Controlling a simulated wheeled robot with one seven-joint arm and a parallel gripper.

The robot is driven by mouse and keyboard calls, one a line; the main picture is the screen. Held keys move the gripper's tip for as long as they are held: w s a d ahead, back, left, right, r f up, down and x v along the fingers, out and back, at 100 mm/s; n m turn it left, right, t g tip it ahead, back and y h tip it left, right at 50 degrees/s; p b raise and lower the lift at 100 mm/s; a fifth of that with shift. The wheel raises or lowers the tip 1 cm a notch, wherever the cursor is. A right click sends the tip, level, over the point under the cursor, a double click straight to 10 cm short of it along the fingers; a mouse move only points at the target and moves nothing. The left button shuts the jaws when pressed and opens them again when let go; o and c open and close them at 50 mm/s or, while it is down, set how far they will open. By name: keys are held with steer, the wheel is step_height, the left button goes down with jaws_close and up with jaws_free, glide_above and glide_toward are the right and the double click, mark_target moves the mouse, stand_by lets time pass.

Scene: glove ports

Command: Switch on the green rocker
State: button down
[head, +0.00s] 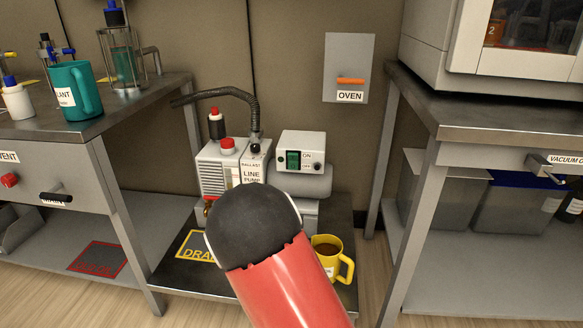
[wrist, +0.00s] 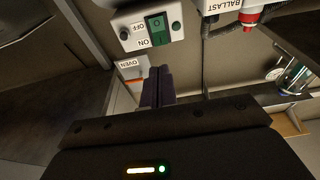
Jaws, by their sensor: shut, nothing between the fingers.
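The green rocker (head: 293,160) is set in the front of a small pale switch box (head: 314,144), with ON marked at its top and OFF at its bottom. I cannot tell which way it is tipped. In the wrist view the picture is turned over, and the rocker (wrist: 157,31) shows just past the fingertips. My gripper (wrist: 159,72) is shut and empty, with its fingers pointing toward the box; a gap seems to remain between them. In the head view my arm's red and black link hides the gripper.
The line pump (head: 235,173) with a red knob and dark hose stands left of the switch box. A yellow mug (head: 328,262) stands low at the right. An OVEN panel (head: 349,68) with an orange handle is on the wall. Benches flank both sides.

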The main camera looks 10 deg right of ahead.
mark_target(293, 159)
steer(key=x, duration=1.3)
steer(key=shift+w, duration=0.4)
steer(key=shift+w+d+r, duration=0.1)
steer(key=shift+w+d+r+g+p, duration=0.1)
steer(key=shift+w+r+g+p, duration=0.1)
steer(key=shift+r+g+p, duration=0.35)
steer(key=shift+f, duration=0.3)
